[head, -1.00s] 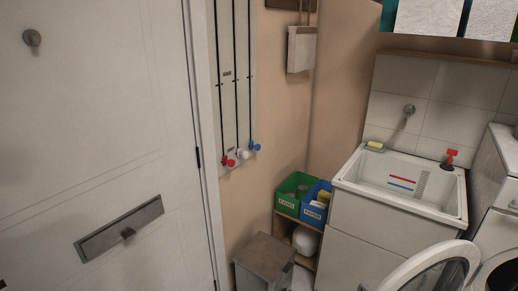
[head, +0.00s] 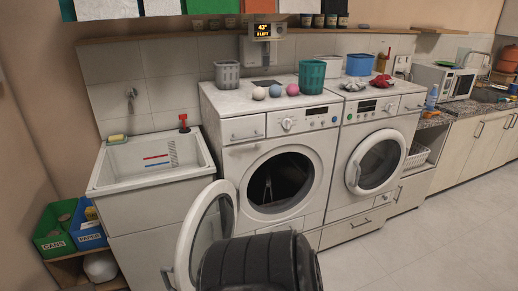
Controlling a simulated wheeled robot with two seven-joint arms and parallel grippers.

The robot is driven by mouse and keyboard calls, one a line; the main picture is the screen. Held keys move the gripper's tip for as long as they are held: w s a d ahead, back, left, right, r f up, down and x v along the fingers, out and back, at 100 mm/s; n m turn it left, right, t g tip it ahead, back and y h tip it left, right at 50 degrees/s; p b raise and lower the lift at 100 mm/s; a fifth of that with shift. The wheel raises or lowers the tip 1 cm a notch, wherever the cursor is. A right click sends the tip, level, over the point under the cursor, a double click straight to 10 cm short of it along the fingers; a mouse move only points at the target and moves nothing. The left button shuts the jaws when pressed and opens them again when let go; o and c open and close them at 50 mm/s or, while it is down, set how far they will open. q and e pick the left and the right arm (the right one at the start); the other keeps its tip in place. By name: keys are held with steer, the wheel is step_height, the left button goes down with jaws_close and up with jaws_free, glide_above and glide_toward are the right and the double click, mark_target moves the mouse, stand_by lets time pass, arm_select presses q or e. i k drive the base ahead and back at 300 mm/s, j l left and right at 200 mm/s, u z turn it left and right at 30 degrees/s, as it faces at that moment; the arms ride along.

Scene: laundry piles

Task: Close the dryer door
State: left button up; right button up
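A white front-loading machine (head: 235,185) stands in the middle left of the head view. Its round door (head: 228,205), white-rimmed with a glass centre, hangs wide open, swung out on the left side towards me. The round opening (head: 262,184) is dark inside. A second white front-loader (head: 345,215) stands to its right with its round door (head: 384,158) shut. I cannot read which machine is the dryer. Neither of my grippers is in view.
A black ribbed, rounded object (head: 258,264) stands in front of the open machine, overlapping the open door's lower edge; I cannot tell what it is. A sink (head: 150,205) is on the left, with green and blue bins (head: 88,238). The floor (head: 440,245) at right is clear.

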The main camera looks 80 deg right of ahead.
mark_target(183, 280)
steer(key=z, duration=2.85)
